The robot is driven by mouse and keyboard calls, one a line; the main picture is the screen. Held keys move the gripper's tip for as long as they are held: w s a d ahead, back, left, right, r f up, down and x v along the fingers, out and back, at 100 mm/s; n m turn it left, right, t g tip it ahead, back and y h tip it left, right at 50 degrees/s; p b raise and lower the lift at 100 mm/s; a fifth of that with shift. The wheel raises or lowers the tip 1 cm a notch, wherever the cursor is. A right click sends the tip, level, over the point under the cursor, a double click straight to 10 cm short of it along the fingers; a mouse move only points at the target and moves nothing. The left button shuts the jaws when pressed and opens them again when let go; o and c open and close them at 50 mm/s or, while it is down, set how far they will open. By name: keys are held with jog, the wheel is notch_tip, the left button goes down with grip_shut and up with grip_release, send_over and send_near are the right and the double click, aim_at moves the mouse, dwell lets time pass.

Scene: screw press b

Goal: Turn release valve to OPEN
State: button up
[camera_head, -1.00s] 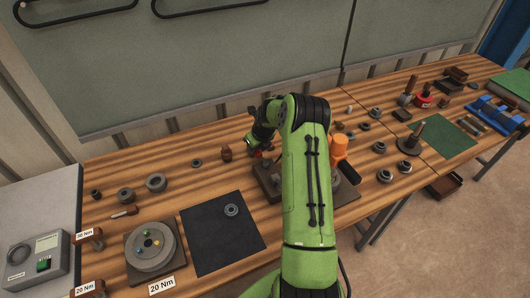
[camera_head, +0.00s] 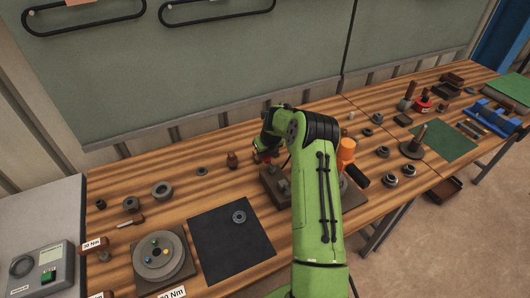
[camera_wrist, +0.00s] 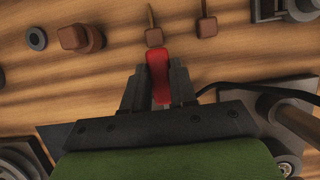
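A red valve lever (camera_wrist: 158,72) lies between the fingers of my gripper (camera_wrist: 159,82) in the wrist view, with both fingers against its sides. Its far end sticks out past the fingertips. In the head view only a small bit of red (camera_head: 263,156) shows below my wrist, at the left of the dark press base (camera_head: 272,187). The valve body is hidden under my gripper, and no OPEN mark can be read. An orange press part (camera_head: 346,150) stands to the right, partly behind my arm.
In the wrist view, brown blocks (camera_wrist: 153,37) lie just beyond the lever, and a black hose (camera_wrist: 240,84) runs right. A brown knob (camera_head: 232,160) stands left of my gripper. A dark mat (camera_head: 225,250) with a ring lies in front.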

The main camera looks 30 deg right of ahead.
jog(key=o, duration=0.5)
jog(key=shift+c, duration=0.2)
jog(key=v, duration=1.5)
jog(key=shift+s+r, duration=0.2)
jog(key=shift+r, duration=0.15)
jog(key=s+a+r+n+h, duration=0.1)
jog(key=s+a+r+n, duration=0.45)
jog(key=a+n, duration=0.3)
jog(key=s+a+r+n, duration=0.5)
jog(key=a+r+n, duration=0.1)
jog(key=a+n, duration=0.25)
jog(key=s+a+n, duration=0.4)
jog(key=s+n, duration=0.5)
jog(key=n, duration=0.1)
jog(key=s+a+n+t+y, duration=0.1)
jog(key=s+a+n, duration=0.2)
jog(key=s+n, duration=0.7)
jog(key=shift+s+a+n+y, duration=0.3)
jog(key=shift+s+a+n, duration=0.05)
jog(key=shift+a+n, duration=0.05)
